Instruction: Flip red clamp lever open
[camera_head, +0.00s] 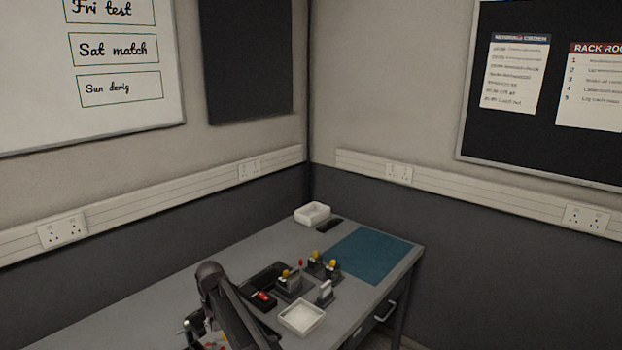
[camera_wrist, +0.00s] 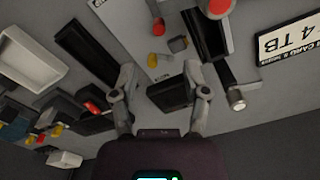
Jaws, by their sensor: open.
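In the head view a red part (camera_head: 263,296) lies on a black block on the bench, and a small red knob (camera_head: 300,262) stands behind it. In the wrist view a red piece (camera_wrist: 93,107) lies left of my gripper (camera_wrist: 160,90), and a larger round red top (camera_wrist: 218,8) is at the upper right edge. I cannot tell which of these is the clamp lever. My gripper is open, with its fingers apart over a dark block (camera_wrist: 170,93) and nothing seen between them. In the head view my arm hides the bench below the fingers.
Yellow-topped fixtures (camera_head: 315,257) stand on the grey bench. A white tray (camera_head: 302,332) is at the front and another (camera_head: 312,220) at the back. A blue mat (camera_head: 372,255) lies clear at the right. A "4 TB" card (camera_wrist: 290,38) shows in the wrist view.

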